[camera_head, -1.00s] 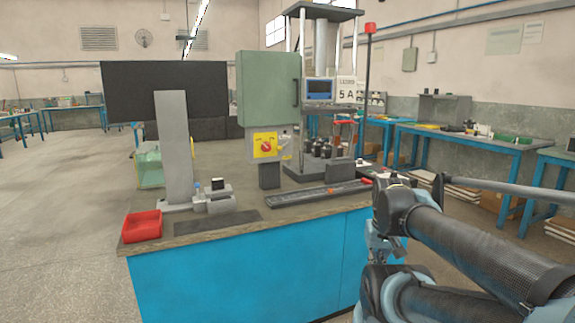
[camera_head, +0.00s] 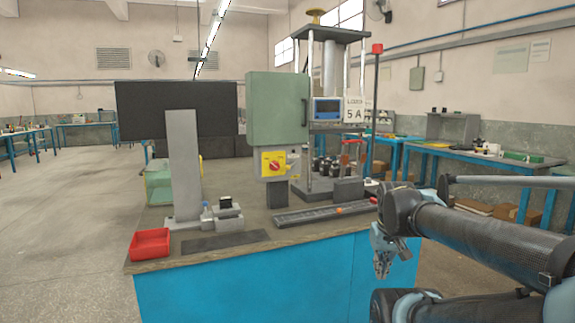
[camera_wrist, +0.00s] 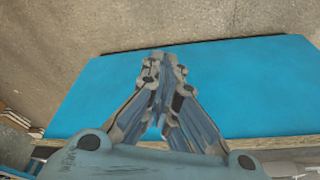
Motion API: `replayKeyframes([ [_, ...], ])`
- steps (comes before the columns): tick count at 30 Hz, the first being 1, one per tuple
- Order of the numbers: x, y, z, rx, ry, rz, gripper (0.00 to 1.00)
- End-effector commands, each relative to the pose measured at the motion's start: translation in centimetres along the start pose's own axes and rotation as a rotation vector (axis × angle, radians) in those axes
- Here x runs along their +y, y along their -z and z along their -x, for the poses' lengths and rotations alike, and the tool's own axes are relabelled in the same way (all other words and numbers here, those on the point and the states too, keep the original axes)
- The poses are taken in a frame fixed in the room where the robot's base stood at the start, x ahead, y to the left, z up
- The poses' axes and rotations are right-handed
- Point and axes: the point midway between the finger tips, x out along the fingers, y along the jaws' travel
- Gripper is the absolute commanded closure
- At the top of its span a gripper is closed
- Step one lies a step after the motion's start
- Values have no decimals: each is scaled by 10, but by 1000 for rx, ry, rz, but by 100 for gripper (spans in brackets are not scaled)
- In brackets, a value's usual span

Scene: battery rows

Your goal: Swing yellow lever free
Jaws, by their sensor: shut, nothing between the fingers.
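A yellow switch plate (camera_head: 265,170) with a red rotary knob (camera_head: 274,167) sits on a grey box under the green cabinet (camera_head: 275,110). I cannot make out a separate yellow lever. My gripper (camera_head: 382,274) hangs pointing down at the right, in front of the bench's blue panel and well apart from the switch plate. In the wrist view my gripper (camera_wrist: 160,54) has its fingers closed together, with nothing between them and the blue panel (camera_wrist: 250,85) beyond.
The bench top (camera_head: 215,262) carries a red tray (camera_head: 150,243), a black screen (camera_head: 176,108) on a grey post, and a dark slotted rail (camera_head: 320,212). A press frame (camera_head: 328,60) stands behind, with a red-topped pole (camera_head: 376,48). Open floor lies at the left.

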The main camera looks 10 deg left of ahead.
Motion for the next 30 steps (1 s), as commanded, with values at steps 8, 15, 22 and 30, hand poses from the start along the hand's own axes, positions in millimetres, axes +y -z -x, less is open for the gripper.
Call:
replayKeyframes([
  [8, -16, 98, 42, 125, 6, 82, 100],
  [15, -40, 182, 72, 234, 18, 149, 100],
  [22, -71, 260, 99, 339, 34, 212, 100],
  [30, -119, 350, 126, 462, 59, 284, 100],
])
